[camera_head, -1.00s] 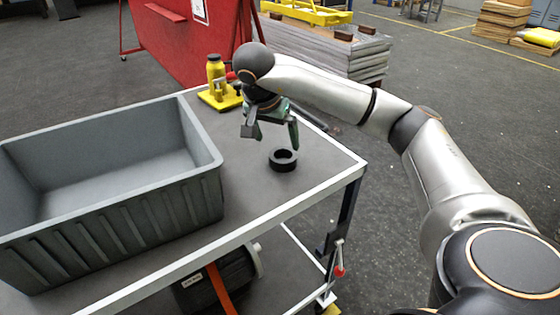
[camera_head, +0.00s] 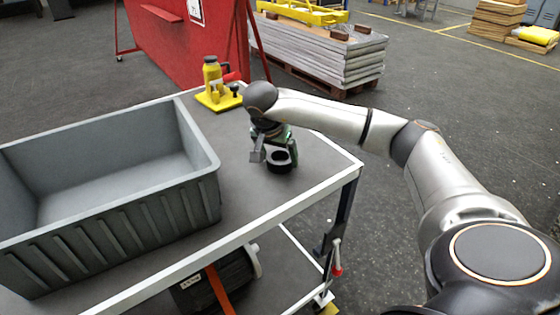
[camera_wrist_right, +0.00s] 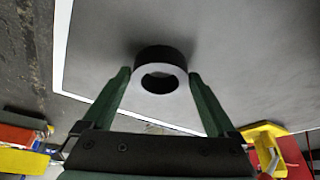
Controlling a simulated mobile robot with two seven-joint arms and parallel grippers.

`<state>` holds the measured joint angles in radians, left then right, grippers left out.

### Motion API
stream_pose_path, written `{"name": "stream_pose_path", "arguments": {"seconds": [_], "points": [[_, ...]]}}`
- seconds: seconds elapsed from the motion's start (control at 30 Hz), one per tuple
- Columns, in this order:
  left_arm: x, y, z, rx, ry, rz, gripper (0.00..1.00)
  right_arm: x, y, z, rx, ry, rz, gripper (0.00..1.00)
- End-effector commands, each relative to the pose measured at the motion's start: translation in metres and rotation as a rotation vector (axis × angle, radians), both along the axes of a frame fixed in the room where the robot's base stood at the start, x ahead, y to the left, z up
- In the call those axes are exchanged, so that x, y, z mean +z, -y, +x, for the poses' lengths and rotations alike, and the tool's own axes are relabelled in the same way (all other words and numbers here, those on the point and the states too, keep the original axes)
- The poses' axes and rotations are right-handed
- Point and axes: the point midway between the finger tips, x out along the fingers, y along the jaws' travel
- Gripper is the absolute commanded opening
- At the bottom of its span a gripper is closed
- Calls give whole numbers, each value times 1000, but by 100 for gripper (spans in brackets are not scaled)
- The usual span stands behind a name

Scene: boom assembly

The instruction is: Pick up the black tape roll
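The black tape roll (camera_head: 281,164) lies flat on the grey top of the cart, to the right of the grey bin. My right gripper (camera_head: 274,158) is low over it and hides part of it in the head view. In the right wrist view the tape roll (camera_wrist_right: 161,70) sits between and just beyond the two green fingers of the gripper (camera_wrist_right: 158,84). The fingers are spread, with a gap on each side of the roll. My left gripper does not show.
A large grey bin (camera_head: 205,190) fills the left of the cart top (camera_head: 318,165). A yellow bottle jack (camera_head: 213,85) stands at the cart's far edge. A red panel (camera_head: 195,45) and a stack of grey sheets (camera_head: 330,60) stand behind. The cart top right of the roll is clear.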

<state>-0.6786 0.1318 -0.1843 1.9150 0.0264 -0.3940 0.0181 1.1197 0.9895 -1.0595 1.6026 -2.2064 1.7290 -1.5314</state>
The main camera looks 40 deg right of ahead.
Motion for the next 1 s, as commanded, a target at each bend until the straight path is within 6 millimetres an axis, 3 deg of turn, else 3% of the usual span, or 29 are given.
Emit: {"name": "stream_pose_path", "arguments": {"seconds": [0.07, 0.57, 1.0], "points": [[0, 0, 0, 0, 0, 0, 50, 0, 0, 0, 0, 0, 0, 82], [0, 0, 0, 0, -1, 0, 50, 0, 0, 0, 0, 0, 1, 26], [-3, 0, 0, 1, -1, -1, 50, 10, 0, 1, 0, 2, 0, 24]]}}
